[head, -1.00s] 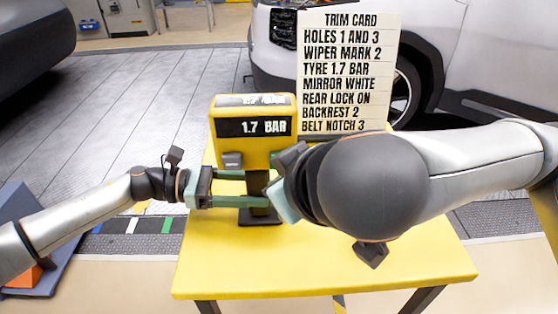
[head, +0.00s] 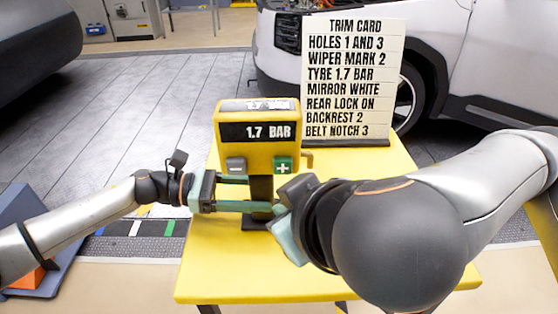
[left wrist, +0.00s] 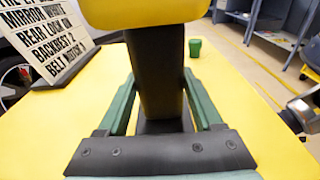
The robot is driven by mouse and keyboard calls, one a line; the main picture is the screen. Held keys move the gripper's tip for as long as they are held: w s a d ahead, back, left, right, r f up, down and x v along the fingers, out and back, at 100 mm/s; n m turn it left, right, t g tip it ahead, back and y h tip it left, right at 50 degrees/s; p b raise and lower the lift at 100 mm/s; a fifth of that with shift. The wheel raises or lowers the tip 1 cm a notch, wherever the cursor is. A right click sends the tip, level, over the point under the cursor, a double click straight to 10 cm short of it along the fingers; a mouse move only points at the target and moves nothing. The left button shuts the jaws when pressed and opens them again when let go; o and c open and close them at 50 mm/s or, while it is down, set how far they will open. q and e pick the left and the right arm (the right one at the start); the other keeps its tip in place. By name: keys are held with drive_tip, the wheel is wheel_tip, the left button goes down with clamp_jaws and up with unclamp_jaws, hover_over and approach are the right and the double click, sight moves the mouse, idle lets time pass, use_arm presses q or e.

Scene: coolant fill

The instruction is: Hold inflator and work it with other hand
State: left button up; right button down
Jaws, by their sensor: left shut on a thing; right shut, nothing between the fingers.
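The yellow inflator (head: 258,146) stands upright on the yellow table on a dark post (head: 262,190). Its display reads 1.7 BAR. A grey button (head: 236,165) and a green plus button (head: 283,166) show on its front. My left gripper (head: 262,194) is shut on the post; the left wrist view shows the dark post (left wrist: 156,70) between its green fingers. My right gripper (head: 285,228) is shut and empty, to the lower right of the post and below the green button, apart from the buttons. Its fingertips are partly hidden by my own wrist.
The trim card (head: 352,80) stands behind the inflator and reads TYRE 1.7 BAR. The yellow table (head: 220,275) is clear at its front. A small green container (left wrist: 195,47) shows in the left wrist view. A white car (head: 440,50) stands behind.

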idle(0.9)
use_arm(q)
drive_tip(key=o, duration=1.2)
drive_tip(key=shift+o, duration=0.2)
